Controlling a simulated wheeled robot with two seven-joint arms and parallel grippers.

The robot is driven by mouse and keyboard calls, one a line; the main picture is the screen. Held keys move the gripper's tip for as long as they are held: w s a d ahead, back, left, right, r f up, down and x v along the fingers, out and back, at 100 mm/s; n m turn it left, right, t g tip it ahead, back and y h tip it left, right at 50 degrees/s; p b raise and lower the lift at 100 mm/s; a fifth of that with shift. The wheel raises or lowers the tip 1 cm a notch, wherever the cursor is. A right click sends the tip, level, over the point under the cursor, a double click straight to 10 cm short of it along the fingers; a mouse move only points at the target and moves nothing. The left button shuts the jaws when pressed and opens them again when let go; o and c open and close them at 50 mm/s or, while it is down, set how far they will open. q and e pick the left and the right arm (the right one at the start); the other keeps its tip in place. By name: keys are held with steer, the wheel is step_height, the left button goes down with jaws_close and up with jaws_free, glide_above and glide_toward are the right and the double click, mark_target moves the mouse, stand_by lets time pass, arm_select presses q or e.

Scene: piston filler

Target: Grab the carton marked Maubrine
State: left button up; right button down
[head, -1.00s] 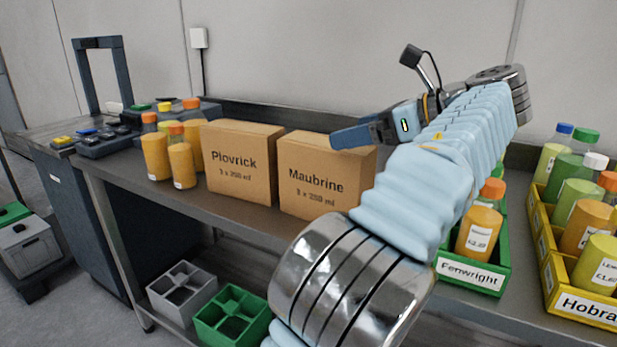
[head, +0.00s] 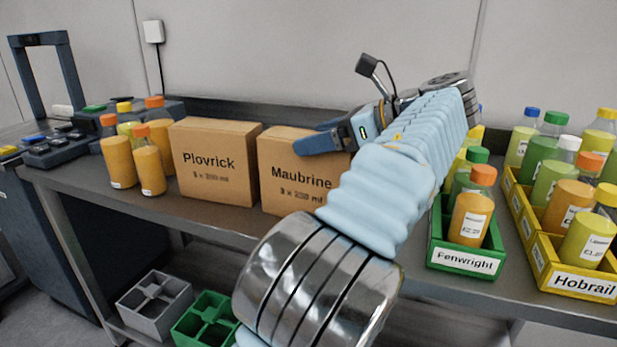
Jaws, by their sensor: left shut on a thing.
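My pale blue arm sleeve covers the carton's right side. The carton looks upright, and its lower right is hidden by my arm. My right gripper is not in view.
Several orange-filled bottles (head: 148,170) stand left of the cartons. A green Fenwright crate (head: 433,250) and a yellow Hobrail crate (head: 541,270) hold bottles at right. Grey (head: 152,303) and green (head: 206,322) divided crates sit below the bench. A wall is behind.

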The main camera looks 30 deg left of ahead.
arm_select(q)
jaws_close()
steer(key=shift+r, duration=0.1)
